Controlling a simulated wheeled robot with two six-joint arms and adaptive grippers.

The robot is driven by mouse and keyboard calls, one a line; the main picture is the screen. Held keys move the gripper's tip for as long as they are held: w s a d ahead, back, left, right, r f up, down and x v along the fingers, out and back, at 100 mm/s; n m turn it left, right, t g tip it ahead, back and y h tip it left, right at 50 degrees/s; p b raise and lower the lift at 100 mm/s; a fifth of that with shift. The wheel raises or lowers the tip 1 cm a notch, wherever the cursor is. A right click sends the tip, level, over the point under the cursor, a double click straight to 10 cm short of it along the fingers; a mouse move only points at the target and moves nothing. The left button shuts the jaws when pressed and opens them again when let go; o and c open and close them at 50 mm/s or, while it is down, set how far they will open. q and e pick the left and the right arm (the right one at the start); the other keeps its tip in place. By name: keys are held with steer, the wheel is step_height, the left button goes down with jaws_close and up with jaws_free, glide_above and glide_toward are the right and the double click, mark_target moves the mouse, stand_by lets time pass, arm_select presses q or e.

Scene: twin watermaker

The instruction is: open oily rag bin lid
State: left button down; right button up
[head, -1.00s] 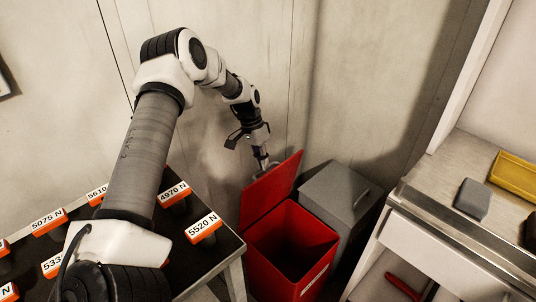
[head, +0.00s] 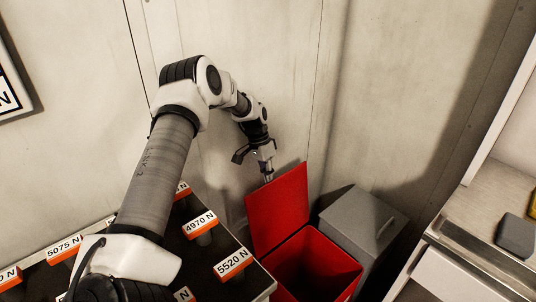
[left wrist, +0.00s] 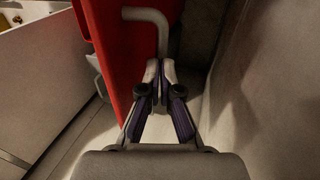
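The red oily rag bin (head: 345,262) stands on the floor against the wall, with its open mouth in view. Its red lid (head: 279,208) is raised, standing steeply on the left side of the opening. In the left wrist view the lid (left wrist: 118,60) shows with a pale bent bar handle (left wrist: 150,15). My left gripper (head: 267,172) is behind the lid's upper edge; in the left wrist view its fingertips (left wrist: 160,72) are closed around the handle's lower part. The fingertips are partly hidden by the lid in the head view. My right gripper is not in view.
A grey lidded bin (head: 357,228) stands right beside the red bin. A dark table with several orange-and-white labelled blocks (head: 233,263) is at the left. A counter (head: 480,225) is at the right. The wall is close behind my left gripper.

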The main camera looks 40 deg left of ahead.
arm_select(q)
steer(key=shift+s+d+f, duration=0.1)
steer(key=shift+s+f, duration=0.2)
steer(key=shift+f, duration=0.2)
steer(key=shift+s+f, duration=0.25)
steer(key=shift+f, duration=0.2)
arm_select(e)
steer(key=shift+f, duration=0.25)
arm_select(q)
steer(key=c, duration=1.4)
jaws_free()
steer(key=shift+o, duration=1)
steer(key=shift+w+f+g, duration=0.2)
steer(key=shift+f+g, duration=0.05)
steer(key=shift+g, duration=0.05)
steer(key=shift+o, duration=0.3)
steer(key=shift+w+a+f, duration=0.1)
steer(key=shift+a+f, duration=0.1)
steer(key=shift+a, duration=0.05)
steer(key=shift+r, duration=0.1)
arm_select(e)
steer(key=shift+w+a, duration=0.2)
arm_select(q)
steer(key=shift+d, duration=0.15)
steer(key=shift+c, duration=0.3)
steer(key=shift+r, duration=0.2)
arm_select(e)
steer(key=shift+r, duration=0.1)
